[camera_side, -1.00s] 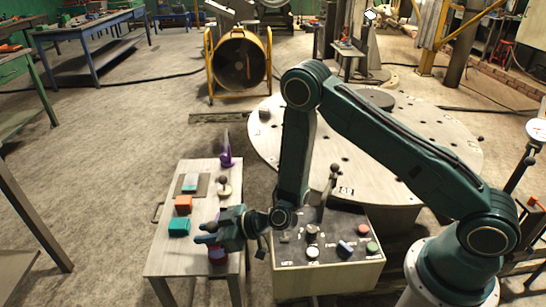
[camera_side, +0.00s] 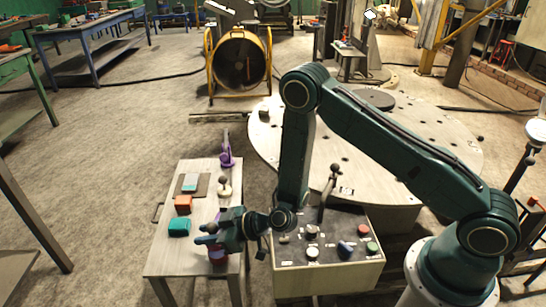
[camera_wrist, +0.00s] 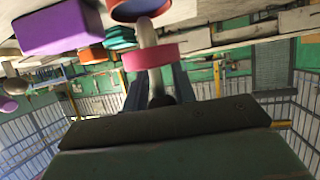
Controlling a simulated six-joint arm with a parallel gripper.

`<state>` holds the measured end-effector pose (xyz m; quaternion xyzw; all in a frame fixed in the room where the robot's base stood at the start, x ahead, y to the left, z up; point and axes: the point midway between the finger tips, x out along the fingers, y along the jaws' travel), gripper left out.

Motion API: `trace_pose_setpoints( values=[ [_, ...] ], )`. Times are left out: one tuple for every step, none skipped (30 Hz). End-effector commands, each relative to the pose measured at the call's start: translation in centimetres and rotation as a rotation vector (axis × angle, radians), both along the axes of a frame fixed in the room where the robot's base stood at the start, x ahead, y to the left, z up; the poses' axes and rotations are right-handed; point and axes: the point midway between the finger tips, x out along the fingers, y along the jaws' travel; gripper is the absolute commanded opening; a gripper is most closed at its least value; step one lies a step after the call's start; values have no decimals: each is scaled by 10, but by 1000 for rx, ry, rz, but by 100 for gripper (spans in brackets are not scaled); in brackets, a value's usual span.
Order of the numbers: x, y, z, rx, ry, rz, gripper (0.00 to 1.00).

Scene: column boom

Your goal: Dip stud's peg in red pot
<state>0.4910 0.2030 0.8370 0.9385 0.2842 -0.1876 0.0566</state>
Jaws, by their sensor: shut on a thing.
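My gripper (camera_side: 202,234) is low over the near end of the small table, with its fingers pointing left. In the wrist view, which is upside down, its fingers (camera_wrist: 160,88) are shut on the stud. The stud shows a pinkish-red disc (camera_wrist: 150,56) and a pale peg (camera_wrist: 147,32), which points down toward the table. I cannot tell how deep the tip is. The red-purple pot (camera_side: 218,258) shows just below my gripper in the side view, partly hidden.
A teal block (camera_side: 179,226) and an orange block (camera_side: 183,204) stand left of my gripper. Behind are a pale knob (camera_side: 224,188), a board with a light block (camera_side: 190,182) and a purple handled thing (camera_side: 226,157). A purple block (camera_wrist: 60,30) is near the pot. A control box (camera_side: 330,270) stands right.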

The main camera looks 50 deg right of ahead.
Motion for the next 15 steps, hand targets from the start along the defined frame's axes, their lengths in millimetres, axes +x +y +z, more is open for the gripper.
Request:
trace_pose_setpoints(
  values=[
    [0,0,0,1,-1,0,3],
    [0,0,0,1,-1,0,3],
    [0,0,-1,1,-1,0,3],
    [0,0,-1,0,-1,-1,3],
    [0,0,-1,1,-1,0,3],
    [0,0,-2,1,-1,0,3],
    [0,0,-2,1,0,0,3],
    [0,0,-2,1,-1,-1,3],
    [0,0,-3,1,-1,-1,3],
    [0,0,-3,1,0,0,3],
    [0,0,-3,1,0,0,3],
    [0,0,-3,1,0,0,3],
    [0,0,-4,1,0,0,3],
    [0,0,-4,1,0,0,3],
    [0,0,-4,1,0,0,3]
  ],
)
